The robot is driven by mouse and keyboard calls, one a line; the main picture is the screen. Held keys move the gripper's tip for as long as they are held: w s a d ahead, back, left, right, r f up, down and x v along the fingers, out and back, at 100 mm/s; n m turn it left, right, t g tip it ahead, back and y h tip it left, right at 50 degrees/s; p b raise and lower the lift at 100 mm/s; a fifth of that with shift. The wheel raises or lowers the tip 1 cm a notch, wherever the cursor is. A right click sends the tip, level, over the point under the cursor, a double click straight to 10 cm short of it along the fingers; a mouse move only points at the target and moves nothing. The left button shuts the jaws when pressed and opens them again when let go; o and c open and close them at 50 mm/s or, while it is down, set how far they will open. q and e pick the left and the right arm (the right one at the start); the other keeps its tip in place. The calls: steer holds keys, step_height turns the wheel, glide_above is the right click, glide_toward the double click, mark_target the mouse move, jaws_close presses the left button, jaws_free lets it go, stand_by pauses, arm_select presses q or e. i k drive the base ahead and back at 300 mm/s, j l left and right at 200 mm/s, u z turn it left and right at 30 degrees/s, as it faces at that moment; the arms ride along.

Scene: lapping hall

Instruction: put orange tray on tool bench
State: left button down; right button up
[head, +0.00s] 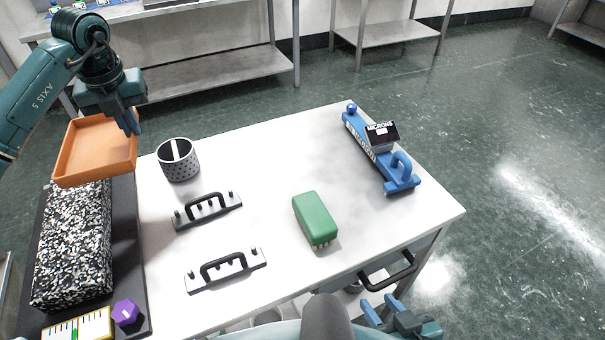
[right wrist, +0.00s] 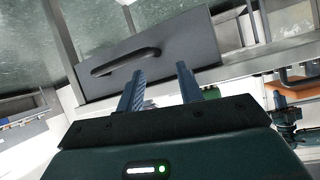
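The orange tray (head: 68,150) is a shallow open box at the left of the head view, above the far end of a black-and-white speckled block. My left gripper (head: 133,124) is at its right wall, with the fingers closed over the rim. The tray looks empty, and an orange piece (right wrist: 290,84) shows at the right of the right wrist view. The white-topped bench (head: 270,160) carries several tools. My right gripper (head: 384,311) is open and empty near the bench's front edge; its two fingers stand apart in the right wrist view (right wrist: 160,88).
On the bench are a perforated cup (head: 179,165), two handled bars (head: 208,211) (head: 226,270), a green brush (head: 315,219) and a blue instrument (head: 378,150). The speckled block (head: 75,245) stands on a dark plate. A drawer handle (head: 388,272) juts from the front. Bare bench top lies mid-right.

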mark_target(284, 156)
steer(key=i+l, duration=0.1)
steer(key=l, duration=0.25)
steer(key=i+l, duration=0.15)
steer(key=l, duration=0.15)
steer(key=i+l, duration=0.1)
steer(key=l, duration=0.25)
steer(key=i+l, duration=0.15)
steer(key=l, duration=0.15)
steer(key=i+l, duration=0.1)
steer(key=l, duration=0.25)
